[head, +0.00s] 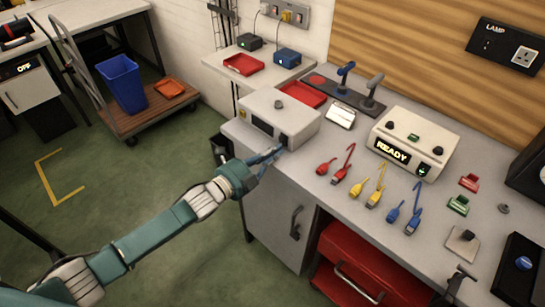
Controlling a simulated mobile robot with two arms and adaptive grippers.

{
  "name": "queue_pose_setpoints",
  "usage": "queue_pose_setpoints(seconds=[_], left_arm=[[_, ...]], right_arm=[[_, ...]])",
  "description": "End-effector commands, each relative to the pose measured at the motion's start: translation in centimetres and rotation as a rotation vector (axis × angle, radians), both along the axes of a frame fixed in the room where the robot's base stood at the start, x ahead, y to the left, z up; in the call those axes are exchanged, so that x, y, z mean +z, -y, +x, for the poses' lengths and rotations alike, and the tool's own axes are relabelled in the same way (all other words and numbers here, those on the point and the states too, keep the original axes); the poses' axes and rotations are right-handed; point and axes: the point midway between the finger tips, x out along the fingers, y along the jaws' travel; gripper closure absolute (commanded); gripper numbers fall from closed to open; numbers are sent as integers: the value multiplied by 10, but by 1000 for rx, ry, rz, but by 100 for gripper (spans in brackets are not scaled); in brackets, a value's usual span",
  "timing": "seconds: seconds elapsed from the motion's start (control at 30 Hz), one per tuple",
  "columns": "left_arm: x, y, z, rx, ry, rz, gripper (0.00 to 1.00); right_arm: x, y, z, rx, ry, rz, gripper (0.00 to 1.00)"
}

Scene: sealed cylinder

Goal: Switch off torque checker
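A light grey box (292,112) with a round dark knob on top and a dark panel on its front stands at the bench's left end. It may be the torque checker, but I can read no label on it. Another pale box (411,143) farther right has a lit display reading READY. My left gripper (274,158) is at the lower front of the grey box, with its fingers pointing right. I cannot tell whether it touches the box, or how wide its fingers are.
Red, yellow and blue cables (377,186) lie on the bench in front of the READY box. Red and green blocks (458,205) lie to the right. A red drawer unit (350,262) is under the bench. A cart with a blue bin (122,83) stands at the back left.

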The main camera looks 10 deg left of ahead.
Motion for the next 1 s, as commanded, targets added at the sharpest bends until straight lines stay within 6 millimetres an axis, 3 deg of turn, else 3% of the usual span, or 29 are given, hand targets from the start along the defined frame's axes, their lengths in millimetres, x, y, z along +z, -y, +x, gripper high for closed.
queue_pose_setpoints(seconds=[0.27,0.7,1.0], left_arm=[[1,-7,-7,1,-4,3,100],[8,-57,-78,1,-5,4,100],[11,-71,-97,1,-2,3,100]], right_arm=[[3,2,1,1,1,-2,54],[3,0,0,0,1,0,54],[3,0,0,0,1,0,54]])
